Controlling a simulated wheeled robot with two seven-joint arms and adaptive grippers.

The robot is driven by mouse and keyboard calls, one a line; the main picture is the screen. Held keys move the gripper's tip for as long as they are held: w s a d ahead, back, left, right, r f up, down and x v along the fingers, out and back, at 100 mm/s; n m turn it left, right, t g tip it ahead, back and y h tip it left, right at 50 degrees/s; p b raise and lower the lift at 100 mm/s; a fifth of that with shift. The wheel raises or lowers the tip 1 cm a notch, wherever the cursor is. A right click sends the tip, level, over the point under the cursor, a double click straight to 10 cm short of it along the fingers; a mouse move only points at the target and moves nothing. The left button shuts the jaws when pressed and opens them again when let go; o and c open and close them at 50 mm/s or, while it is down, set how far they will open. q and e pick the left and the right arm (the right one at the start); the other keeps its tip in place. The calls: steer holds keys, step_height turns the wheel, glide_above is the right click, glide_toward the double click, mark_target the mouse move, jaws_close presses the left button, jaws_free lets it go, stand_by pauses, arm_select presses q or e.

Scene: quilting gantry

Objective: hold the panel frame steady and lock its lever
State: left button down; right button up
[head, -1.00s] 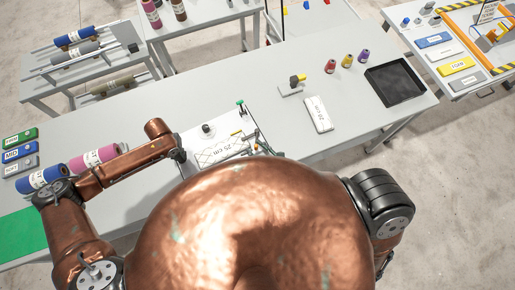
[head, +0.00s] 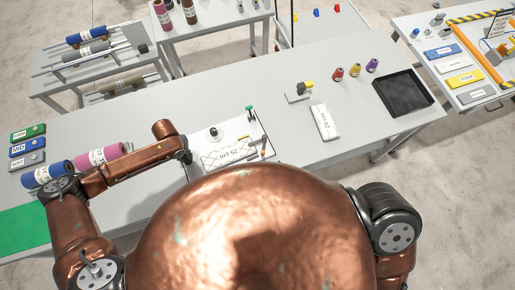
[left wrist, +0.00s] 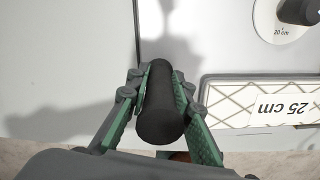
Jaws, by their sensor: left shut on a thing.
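The white panel frame (head: 230,155) with a quilted pattern and a "25 cm" label lies on a pale board on the long grey table. It also shows in the left wrist view (left wrist: 270,103). My left gripper (head: 187,157) is at the board's left edge. In the left wrist view, its green-padded fingers (left wrist: 160,108) are shut around a black cylindrical handle (left wrist: 158,120). Small orange and grey parts lie at the panel's right, and a green-tipped post (head: 250,108) stands behind; I cannot tell which is the lever. My right gripper is out of view.
Pink and blue rolls (head: 97,157) lie left of my arm. My body hides the table's front middle. The table behind the board is mostly clear.

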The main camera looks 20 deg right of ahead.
arm_select(q)
steer(key=shift+s+a+f, duration=0.1)
steer(key=shift+a+f, duration=0.05)
steer(key=shift+a, duration=0.25)
steer(key=c, duration=2.1)
jaws_free()
steer(key=o, duration=0.5)
steer(key=shift+d, duration=0.15)
